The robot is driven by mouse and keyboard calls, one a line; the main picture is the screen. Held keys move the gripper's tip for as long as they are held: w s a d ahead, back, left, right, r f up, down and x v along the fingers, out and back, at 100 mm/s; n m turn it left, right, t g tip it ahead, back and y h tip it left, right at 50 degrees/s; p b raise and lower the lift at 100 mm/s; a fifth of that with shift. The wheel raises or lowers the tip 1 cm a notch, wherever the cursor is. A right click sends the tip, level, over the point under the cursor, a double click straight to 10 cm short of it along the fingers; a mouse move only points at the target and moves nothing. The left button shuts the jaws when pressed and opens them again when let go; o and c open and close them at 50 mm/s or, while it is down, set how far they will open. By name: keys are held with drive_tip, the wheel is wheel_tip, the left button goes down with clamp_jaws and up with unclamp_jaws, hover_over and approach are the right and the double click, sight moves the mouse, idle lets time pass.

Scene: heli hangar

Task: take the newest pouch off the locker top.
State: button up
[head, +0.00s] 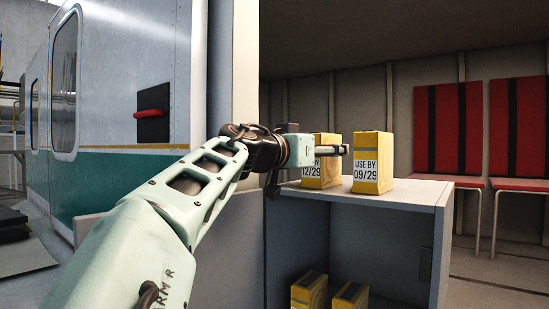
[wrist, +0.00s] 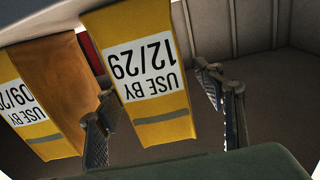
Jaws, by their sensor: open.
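A yellow pouch labelled USE BY 12/29 (head: 322,178) stands on the locker top (head: 415,192), partly hidden behind my gripper (head: 336,150). A second yellow pouch labelled USE BY 09/29 (head: 372,162) stands upright to its right. In the wrist view the labels appear upside down. There the 12/29 pouch (wrist: 150,75) shows between the two fingers of my open gripper (wrist: 165,118), and the 09/29 pouch (wrist: 30,105) is at the left edge. I cannot tell whether either finger touches a pouch.
Two more yellow pouches, a left one (head: 309,291) and a right one (head: 349,297), are inside the open locker below; their dates are not visible. Red seats (head: 433,130) line the back wall at right. A white and green helicopter side (head: 110,120) fills the left.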

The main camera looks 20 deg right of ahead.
drive_tip(key=w+d+p, duration=0.1)
drive_tip(key=w+d+r+p, duration=0.1)
drive_tip(key=d, duration=0.1)
drive_tip(key=shift+w+d, duration=0.15)
drive_tip(key=shift+w+d+f, duration=0.15)
drive_tip(key=shift+w+d, duration=0.35)
drive_tip(key=shift+c, duration=0.3)
clamp_jaws()
drive_tip(key=shift+r, duration=0.2)
